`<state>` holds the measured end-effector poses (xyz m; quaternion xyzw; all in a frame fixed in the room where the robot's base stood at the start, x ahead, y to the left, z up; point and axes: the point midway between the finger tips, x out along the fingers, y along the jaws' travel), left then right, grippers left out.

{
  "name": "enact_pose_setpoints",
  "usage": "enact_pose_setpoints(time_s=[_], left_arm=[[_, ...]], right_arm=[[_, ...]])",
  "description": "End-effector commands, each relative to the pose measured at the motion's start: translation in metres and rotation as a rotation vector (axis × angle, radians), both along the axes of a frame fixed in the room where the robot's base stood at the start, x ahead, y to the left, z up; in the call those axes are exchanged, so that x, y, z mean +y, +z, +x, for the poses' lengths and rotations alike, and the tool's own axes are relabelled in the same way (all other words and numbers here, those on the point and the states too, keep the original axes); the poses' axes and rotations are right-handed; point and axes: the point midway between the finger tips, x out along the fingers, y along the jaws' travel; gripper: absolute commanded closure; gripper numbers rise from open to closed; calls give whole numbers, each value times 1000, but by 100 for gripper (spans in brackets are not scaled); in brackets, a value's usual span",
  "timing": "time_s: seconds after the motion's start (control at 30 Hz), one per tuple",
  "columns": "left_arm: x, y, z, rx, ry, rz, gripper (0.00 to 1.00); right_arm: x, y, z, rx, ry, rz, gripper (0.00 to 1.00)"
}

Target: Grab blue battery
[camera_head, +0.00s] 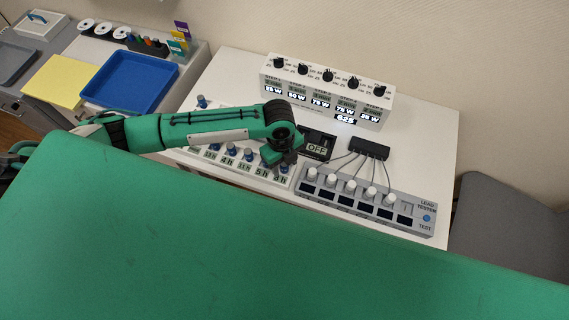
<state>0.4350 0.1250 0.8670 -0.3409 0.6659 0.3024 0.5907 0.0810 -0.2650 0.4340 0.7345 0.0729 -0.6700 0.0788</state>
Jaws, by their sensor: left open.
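No item shows clearly as a blue battery. Small coloured upright pieces, orange and green among them, stand in a dark holder (148,42) at the back left; they are too small to identify. Blue-topped knobs or pegs (228,151) stand in a row on a white panel with hour labels. My left gripper (277,161) is open above the right end of that panel, pointing down, with nothing visible in it. My left forearm covers part of the panel. My right gripper is out of view.
A white dial box (328,92), a black OFF switch (317,147), a black cable block (369,149) and a grey lead tester (365,203) crowd the white table (428,130). A blue tray (172,82) and yellow pad (60,82) lie left. Green close to the camera hides the lower view.

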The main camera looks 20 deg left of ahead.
Motion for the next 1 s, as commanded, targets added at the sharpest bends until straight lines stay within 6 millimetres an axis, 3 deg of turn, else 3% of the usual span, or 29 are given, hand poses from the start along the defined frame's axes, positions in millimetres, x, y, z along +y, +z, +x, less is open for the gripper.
enact_pose_setpoints(time_s=[0.13,0.37,0.77,1.0], left_arm=[[0,0,0,0,0,0,54],[0,0,0,0,0,0,99],[0,6,1,-1,0,-2,100],[0,42,2,-4,0,-3,100]], right_arm=[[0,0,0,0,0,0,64],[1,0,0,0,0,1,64],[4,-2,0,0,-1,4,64],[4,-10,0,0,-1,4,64]])
